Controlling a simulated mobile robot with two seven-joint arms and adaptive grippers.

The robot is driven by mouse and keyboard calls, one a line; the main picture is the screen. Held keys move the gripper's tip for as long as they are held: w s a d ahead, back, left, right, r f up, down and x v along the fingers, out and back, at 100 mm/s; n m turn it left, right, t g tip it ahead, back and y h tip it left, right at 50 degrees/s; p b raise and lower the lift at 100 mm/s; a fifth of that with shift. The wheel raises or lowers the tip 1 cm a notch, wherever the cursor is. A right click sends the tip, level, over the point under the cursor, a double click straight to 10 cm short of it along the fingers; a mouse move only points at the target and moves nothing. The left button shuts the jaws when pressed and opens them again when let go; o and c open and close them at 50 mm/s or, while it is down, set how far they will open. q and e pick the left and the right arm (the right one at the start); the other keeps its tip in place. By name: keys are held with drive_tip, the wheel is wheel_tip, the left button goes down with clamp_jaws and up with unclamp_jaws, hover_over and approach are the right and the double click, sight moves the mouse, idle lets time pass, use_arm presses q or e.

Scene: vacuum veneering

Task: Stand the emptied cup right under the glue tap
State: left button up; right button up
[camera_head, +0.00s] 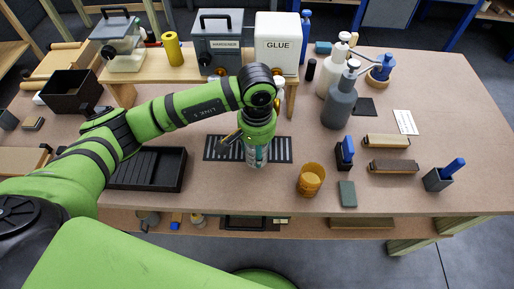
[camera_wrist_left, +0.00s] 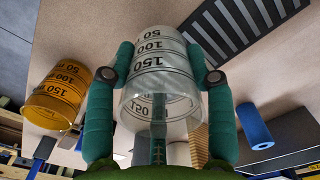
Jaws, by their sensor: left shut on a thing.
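My left gripper (camera_head: 256,152) is shut on a clear measuring cup (camera_wrist_left: 160,75). In the left wrist view the cup sits between the two teal fingers. It is see-through, shows black graduation marks and looks empty. In the head view the gripper and wrist hide most of the cup. It is over the slotted black grate (camera_head: 218,149), in front of the white tank marked GLUE (camera_head: 277,45). My arm largely hides the area under that tank, so the glue tap cannot be made out clearly. My right gripper is not in view.
An amber cup (camera_head: 311,180) stands right of the grate. The grey hardener tank (camera_head: 218,48) is left of the glue tank on the wooden shelf. A black tray (camera_head: 150,169) lies left. Pump bottles (camera_head: 339,108), brushes and blue-handled tools are on the right.

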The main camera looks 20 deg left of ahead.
use_arm(q)
drive_tip(key=shift+f+p, duration=0.3)
drive_tip(key=shift+f, duration=0.65)
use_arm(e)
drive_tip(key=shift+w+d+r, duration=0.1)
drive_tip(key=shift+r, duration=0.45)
use_arm(q)
drive_tip(key=shift+f+b, duration=0.55)
drive_tip(key=shift+b, duration=0.35)
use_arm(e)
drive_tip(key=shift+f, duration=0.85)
use_arm(q)
drive_tip(key=o, duration=1)
drive_tip(key=shift+r, duration=0.15)
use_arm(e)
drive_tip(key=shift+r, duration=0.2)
